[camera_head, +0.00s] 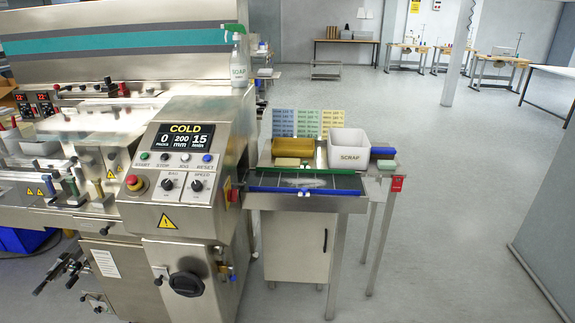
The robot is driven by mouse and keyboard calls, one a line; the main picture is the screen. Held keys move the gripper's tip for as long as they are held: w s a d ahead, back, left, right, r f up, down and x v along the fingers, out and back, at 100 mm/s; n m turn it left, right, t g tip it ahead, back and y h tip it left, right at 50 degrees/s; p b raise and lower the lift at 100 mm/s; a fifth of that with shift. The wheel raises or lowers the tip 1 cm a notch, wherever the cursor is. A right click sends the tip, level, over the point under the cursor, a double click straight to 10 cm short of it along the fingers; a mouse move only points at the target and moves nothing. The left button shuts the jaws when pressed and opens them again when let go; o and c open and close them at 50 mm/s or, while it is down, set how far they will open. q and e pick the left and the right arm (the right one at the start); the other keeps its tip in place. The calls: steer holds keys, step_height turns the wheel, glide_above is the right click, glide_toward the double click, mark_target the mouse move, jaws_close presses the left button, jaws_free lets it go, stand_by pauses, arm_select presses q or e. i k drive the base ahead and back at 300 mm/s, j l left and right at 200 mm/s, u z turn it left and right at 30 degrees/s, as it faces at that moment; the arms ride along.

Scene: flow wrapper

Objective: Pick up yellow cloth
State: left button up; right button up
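A mustard-yellow item (291,148), which looks like a shallow bin, sits at the back left of the small side table right of the machine. A small pale yellow piece (288,162) lies just in front of it; it may be a folded cloth, but it is too small to tell. No other likely yellow cloth shows. Neither of my grippers is in view.
A white SCRAP bin (349,147) stands right of the yellow item, with a blue object (383,153) beside it. Colored cards (308,122) stand behind. A blue-edged conveyor (305,190) runs along the table front. The wrapper machine (180,150) fills the left. Floor at right is clear.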

mark_target(286, 163)
steer(key=i+l+u, duration=0.3)
steer(key=i+l, duration=0.7)
steer(key=l, duration=0.15)
